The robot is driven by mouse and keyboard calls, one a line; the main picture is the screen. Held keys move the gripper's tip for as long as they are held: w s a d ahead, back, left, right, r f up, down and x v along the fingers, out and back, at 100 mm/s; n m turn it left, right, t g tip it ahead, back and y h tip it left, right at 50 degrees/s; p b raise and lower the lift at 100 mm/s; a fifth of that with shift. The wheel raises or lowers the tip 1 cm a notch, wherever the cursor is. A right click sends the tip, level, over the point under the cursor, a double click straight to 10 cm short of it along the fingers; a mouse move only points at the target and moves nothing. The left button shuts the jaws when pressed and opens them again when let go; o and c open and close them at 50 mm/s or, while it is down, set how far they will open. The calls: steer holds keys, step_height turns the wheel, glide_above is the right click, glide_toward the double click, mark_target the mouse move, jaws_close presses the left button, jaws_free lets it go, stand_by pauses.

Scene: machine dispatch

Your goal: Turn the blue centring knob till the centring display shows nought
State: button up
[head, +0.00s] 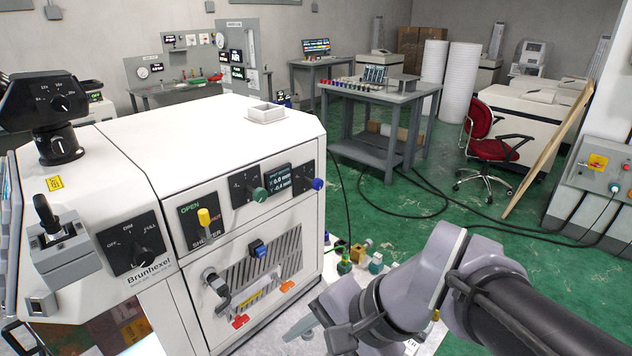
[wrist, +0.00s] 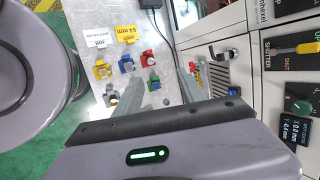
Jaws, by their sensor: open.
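The blue knob (head: 318,184) sits at the right end of the white machine's front panel, on a small black plate. A green knob (head: 260,195) is to its left. Between them the dark centring display (head: 280,180) appears to read X 0.0 mm and Y -0.4 mm. The wrist view shows the display (wrist: 297,130) and green knob (wrist: 302,107) at its right edge; I do not make out the blue knob there. My gripper (wrist: 160,82) is open and empty, its fingers pointing over the pale tabletop. It is below and apart from the blue knob.
A yellow shutter lever (head: 204,217) and a vented panel (head: 262,270) are on the machine front. Several coloured clamp-like parts (wrist: 127,64) stand on the pale tabletop (wrist: 88,12) near my fingers. Green floor with cables, a workbench (head: 372,92) and a red chair (head: 490,148) lie beyond.

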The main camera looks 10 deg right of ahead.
steer(key=w+r+m+t+y, duration=0.1)
steer(key=w+r+m+y, duration=0.15)
steer(key=w+m, duration=0.4)
steer(key=m+t+y, duration=0.2)
steer(key=m+t, duration=0.8)
steer(key=m, duration=0.2)
glide_toward(320, 184)
steer(key=shift+h, duration=0.25)
steer(key=b+x, duration=0.1)
steer(key=x, duration=0.8)
steer(key=shift+w+a, duration=0.15)
steer(key=shift+a, duration=0.1)
steer(key=shift+w+a+r, duration=0.1)
steer(key=shift+w+a, duration=0.2)
steer(key=shift+w, duration=0.2)
steer(key=shift+c, duration=0.2)
